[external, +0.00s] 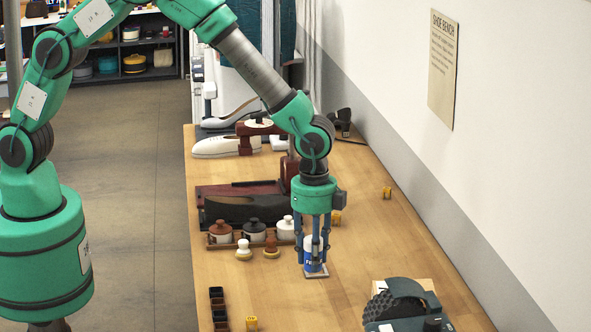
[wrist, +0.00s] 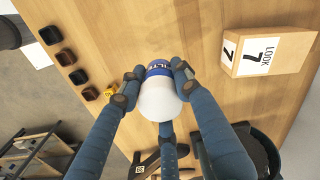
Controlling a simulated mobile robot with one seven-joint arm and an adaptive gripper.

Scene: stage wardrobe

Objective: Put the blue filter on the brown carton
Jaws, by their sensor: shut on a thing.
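My gripper (external: 313,262) points straight down over the bench, its fingers closed around the blue filter (external: 308,246). The filter is a small white cylinder with a blue lettered band. In the wrist view the filter (wrist: 158,95) shows its white rounded end between the fingers. A small flat pale piece with a brownish edge (external: 316,272) shows right under it; I cannot tell whether it belongs to the filter or lies on the bench. A tan box (external: 424,284) stands partly hidden behind a dark device at the lower right.
The dark device with a ridged wheel (external: 400,305) is at front right. Several dark cups (external: 217,308) line the left edge. Lidded jars (external: 254,230), brushes and shoes stand farther back. Bare wood lies around my gripper.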

